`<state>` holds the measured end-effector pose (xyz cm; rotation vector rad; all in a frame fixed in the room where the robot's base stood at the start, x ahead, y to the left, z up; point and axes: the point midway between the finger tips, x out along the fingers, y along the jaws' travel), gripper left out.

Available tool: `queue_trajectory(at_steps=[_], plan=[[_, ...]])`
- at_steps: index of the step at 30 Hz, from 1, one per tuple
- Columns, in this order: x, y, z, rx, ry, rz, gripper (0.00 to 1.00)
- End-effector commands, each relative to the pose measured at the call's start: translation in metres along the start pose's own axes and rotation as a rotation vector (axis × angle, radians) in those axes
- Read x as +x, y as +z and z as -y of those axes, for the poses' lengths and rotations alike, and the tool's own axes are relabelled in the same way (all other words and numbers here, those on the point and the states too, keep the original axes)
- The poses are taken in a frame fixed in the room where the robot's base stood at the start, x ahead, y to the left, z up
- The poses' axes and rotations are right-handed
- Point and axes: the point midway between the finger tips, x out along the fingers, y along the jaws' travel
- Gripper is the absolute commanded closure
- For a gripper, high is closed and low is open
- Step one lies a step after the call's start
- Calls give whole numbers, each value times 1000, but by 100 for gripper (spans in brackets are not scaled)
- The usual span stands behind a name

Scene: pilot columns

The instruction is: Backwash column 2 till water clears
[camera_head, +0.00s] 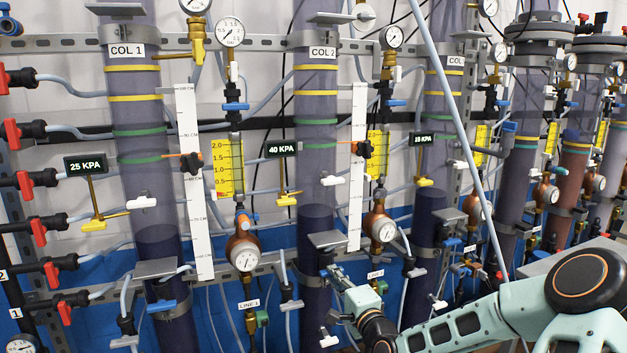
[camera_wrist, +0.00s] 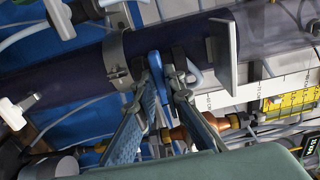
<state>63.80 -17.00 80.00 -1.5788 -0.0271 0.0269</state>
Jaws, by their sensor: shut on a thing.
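In the wrist view, my gripper (camera_wrist: 163,84) is shut on a blue valve handle (camera_wrist: 157,75), with a finger on either side. The dark column (camera_wrist: 75,75) lies behind it, crossed by a grey clamp (camera_wrist: 116,62). The handle is mostly hidden by my gripper in the head view. A 40 KPA display (camera_head: 283,149) hangs left of column 2.
Column 1 (camera_head: 135,120) stands left, more columns right. A white scale (camera_head: 357,180) is beside column 2. A yellow flowmeter (camera_head: 230,167) and a brass-coloured gauge fitting (camera_head: 243,250) sit between columns 1 and 2. Red-handled valves (camera_head: 38,231) line the left edge. Hoses crowd the wall.

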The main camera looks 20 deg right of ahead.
Motion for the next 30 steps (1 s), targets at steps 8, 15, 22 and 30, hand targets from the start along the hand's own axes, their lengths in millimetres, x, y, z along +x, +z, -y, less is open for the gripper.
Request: queue_trajectory(at_steps=[8,15,22,30], plan=[[0,0,-2,-145,0,1,100],[0,-1,0,-248,1,-1,100],[0,0,-1,-275,1,0,100],[0,0,0,-415,0,-1,100]])
